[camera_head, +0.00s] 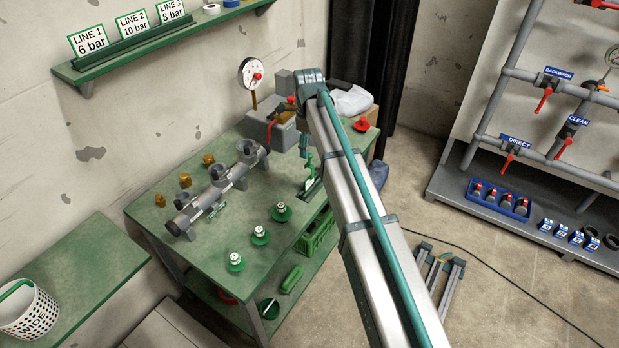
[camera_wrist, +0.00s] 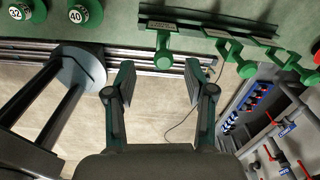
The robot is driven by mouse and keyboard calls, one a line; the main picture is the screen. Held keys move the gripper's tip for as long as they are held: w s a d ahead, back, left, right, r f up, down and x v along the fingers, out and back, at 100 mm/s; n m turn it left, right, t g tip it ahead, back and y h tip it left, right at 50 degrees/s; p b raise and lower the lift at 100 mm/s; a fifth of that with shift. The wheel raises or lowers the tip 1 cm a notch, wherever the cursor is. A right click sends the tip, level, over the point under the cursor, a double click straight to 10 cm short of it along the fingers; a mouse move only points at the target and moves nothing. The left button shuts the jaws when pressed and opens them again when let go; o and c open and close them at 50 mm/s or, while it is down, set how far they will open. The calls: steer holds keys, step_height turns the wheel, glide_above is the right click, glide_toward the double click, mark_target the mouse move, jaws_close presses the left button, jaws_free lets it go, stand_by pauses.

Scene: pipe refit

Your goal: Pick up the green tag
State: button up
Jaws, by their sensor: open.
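My gripper (camera_wrist: 160,84) is open and empty in the wrist view, with bare floor showing between its fingers. Several green handle-like pieces stand in a row at the table's edge. One T-shaped green piece (camera_wrist: 163,50) is just beyond the fingertips, apart from them. Another green piece (camera_wrist: 225,48) stands to its right. Labels by them are too blurred to read, so I cannot tell which one is the green tag. In the head view, part of this green group (camera_head: 309,170) shows beside my arm, which hides the rest.
A green crate (camera_head: 317,232) is below. A valve panel (camera_head: 545,95) stands at right.

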steer(key=shift+w+d+f+p, duration=0.1)
steer(key=shift+f+p, duration=0.3)
steer(key=shift+f, duration=0.75)
steer(key=shift+w+d+f+p, duration=0.1)
steer(key=shift+f+p, duration=0.25)
steer(key=shift+f, duration=0.75)
jaws_close()
